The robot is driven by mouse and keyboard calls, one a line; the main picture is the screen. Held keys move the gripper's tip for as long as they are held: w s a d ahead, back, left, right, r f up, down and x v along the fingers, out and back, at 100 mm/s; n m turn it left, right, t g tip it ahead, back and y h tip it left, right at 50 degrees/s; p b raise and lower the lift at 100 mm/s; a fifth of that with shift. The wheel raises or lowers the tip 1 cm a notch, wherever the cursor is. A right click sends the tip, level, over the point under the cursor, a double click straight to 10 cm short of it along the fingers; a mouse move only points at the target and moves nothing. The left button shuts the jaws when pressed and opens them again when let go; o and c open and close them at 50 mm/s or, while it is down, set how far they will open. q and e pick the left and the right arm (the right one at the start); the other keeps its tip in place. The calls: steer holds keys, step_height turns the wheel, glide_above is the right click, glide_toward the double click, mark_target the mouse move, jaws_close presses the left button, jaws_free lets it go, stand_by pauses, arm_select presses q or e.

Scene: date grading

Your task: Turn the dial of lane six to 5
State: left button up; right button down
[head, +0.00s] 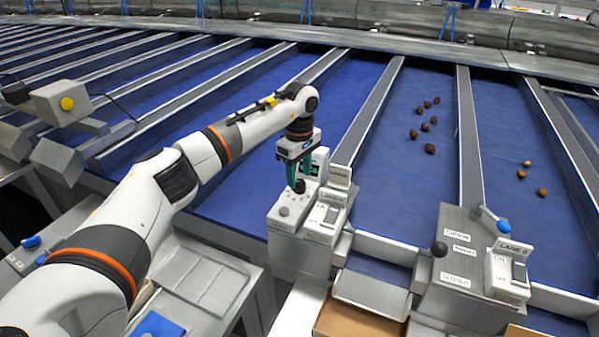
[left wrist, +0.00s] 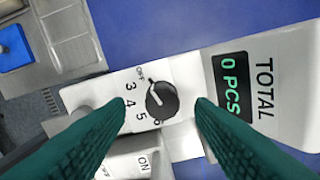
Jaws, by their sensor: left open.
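A black round dial (left wrist: 162,100) sits on a white panel, with OFF, 3, 4, 5 and 6 printed around it. Its white pointer mark is turned toward OFF. In the head view the dial (head: 300,187) is on top of a grey control box (head: 287,228); the lane sign (head: 340,174) there is too small to read. My left gripper (head: 295,172) is over the dial, pointing down. In the left wrist view its green fingers (left wrist: 160,107) are open, one on each side of the dial, with gaps between. My right gripper is not in view.
A display (left wrist: 230,87) reading 0 PCS, marked TOTAL, stands beside the dial. An ON switch (left wrist: 143,163) is close by. Another control box (head: 462,275) with a black-knobbed lever stands to the right. Several dates (head: 430,148) lie on the blue belts.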

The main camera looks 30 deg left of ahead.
arm_select(q)
steer(key=shift+w+f, duration=0.2)
steer(key=shift+f, duration=0.75)
steer(key=shift+s+f, duration=0.1)
steer(key=shift+f, duration=0.15)
steer(key=c, duration=1)
